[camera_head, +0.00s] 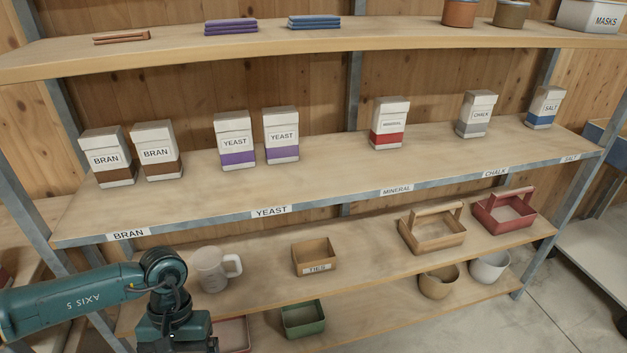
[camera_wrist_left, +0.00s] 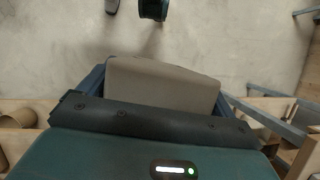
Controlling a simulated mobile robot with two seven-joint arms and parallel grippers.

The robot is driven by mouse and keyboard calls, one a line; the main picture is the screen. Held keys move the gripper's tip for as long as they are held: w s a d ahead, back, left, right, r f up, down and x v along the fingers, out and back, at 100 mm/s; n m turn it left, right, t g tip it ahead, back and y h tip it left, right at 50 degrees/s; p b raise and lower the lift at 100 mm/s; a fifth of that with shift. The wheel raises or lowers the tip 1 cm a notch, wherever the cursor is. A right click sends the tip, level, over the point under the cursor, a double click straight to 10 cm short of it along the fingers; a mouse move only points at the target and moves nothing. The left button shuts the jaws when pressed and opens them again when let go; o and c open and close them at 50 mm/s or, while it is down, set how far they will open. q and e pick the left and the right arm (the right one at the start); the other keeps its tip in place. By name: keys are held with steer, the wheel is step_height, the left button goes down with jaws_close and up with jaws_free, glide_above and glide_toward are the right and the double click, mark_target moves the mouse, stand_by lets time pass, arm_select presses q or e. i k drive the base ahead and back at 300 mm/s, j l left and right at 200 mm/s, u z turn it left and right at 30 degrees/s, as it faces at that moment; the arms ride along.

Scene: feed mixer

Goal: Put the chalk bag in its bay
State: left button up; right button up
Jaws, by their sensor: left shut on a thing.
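A chalk bag (camera_head: 476,114), white with a grey band and a CHALK label, stands upright on the middle shelf (camera_head: 330,170) above the CHALK edge label (camera_head: 495,172). There is bare shelf around it. My left gripper (camera_wrist_left: 155,92) is shut on a plain grey-beige, box-shaped thing (camera_wrist_left: 165,85) in the left wrist view. No label shows on it, so I cannot tell for certain that it is a chalk bag. In the head view my left arm is at the lower left, in front of the shelves; its fingers and load are out of frame. My right gripper is not in view.
Bran bags (camera_head: 107,158), yeast bags (camera_head: 235,139), a mineral bag (camera_head: 389,123) and a salt bag (camera_head: 543,107) share the middle shelf. The upper shelf board (camera_head: 330,45) overhangs behind. A jug (camera_head: 212,269), a ties box (camera_head: 314,258) and trugs (camera_head: 432,231) stand below.

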mark_target(466, 145)
steer(key=i+l, duration=0.1)
steer(key=l, duration=1.05)
steer(key=i+l+u, duration=0.15)
steer(key=l, duration=2.15)
steer(key=i+l, duration=0.1)
steer(key=l, duration=0.5)
steer(key=i+l, duration=0.1)
steer(key=l, duration=0.5)
steer(key=i+l+u, duration=0.1)
steer(key=l, duration=0.45)
steer(key=i+l, duration=0.1)
steer(key=l, duration=0.5)
